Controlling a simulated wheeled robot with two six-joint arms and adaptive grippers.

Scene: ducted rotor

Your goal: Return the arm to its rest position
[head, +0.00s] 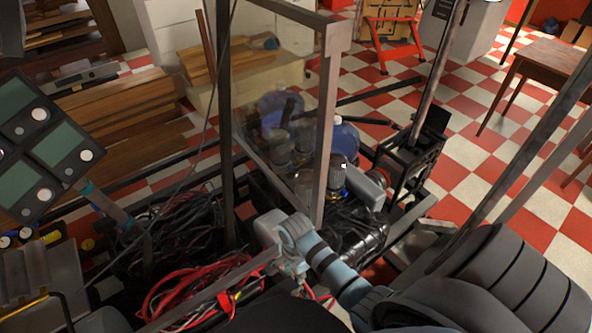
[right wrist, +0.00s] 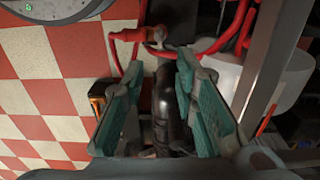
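My right arm (head: 335,272) reaches in from the lower right of the head view, blue-grey with dark bands. Its wrist end is beside the lower edge of a framed clear panel, above cables and machinery. The fingers are hard to make out there. In the right wrist view my right gripper (right wrist: 160,85) shows two teal-padded fingers standing apart. A black cylindrical part (right wrist: 165,110) shows in the gap between them; I see no clear grip on it. My left gripper is not in view.
A clear panel in a metal frame (head: 329,130) stands close to my right wrist. Red cables (head: 195,285) and black cables (head: 180,225) lie at lower left. Instrument displays (head: 60,145) stand at left. Metal posts rise at right. A wooden table (head: 555,58) stands on the checkered floor.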

